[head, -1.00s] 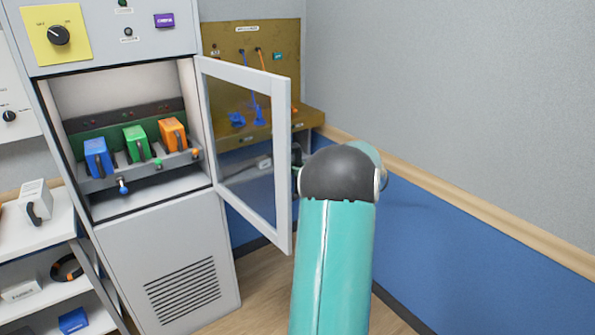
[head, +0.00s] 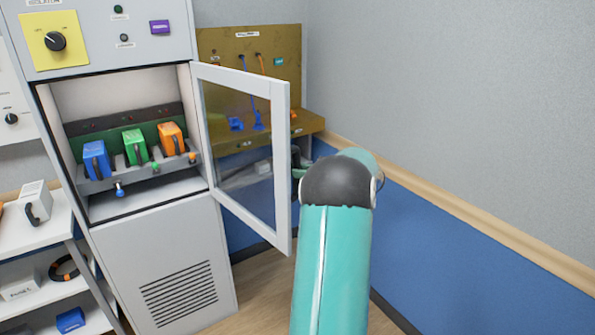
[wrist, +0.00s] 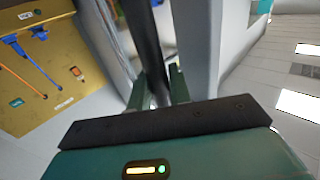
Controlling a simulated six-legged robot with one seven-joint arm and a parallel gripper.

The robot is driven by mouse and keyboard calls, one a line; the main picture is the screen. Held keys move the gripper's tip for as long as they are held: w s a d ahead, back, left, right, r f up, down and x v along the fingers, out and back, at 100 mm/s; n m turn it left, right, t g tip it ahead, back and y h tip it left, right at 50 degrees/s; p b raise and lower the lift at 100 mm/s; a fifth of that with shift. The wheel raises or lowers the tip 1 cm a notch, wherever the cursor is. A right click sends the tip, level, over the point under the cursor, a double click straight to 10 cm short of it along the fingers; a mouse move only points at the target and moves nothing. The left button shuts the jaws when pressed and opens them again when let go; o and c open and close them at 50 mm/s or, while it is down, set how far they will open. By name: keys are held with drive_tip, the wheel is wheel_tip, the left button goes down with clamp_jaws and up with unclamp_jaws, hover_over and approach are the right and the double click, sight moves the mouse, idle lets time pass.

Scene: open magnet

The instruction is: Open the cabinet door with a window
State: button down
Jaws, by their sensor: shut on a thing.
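The windowed cabinet door (head: 281,150) stands wide open in the head view, swung out to the right of the cabinet on its left-side hinge. It has a pale grey frame around a clear pane. My gripper (wrist: 160,92) is shut on the door's dark bar handle (wrist: 151,45) in the wrist view. The door frame (wrist: 195,45) rises just right of the handle. In the head view my arm hides most of the gripper at the door's free edge. The cabinet (head: 165,250) shows its open compartment with blue, green and orange blocks.
White shelves (head: 45,235) stand at the left. A blue and grey wall (head: 450,130) closes off the right side.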

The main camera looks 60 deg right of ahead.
drive_tip(key=c, duration=1.3)
unclamp_jaws()
drive_tip(key=shift+c, duration=0.2)
drive_tip(key=v, duration=1.3)
drive_tip(key=shift+s+d, duration=0.2)
drive_tip(key=shift+s, duration=0.15)
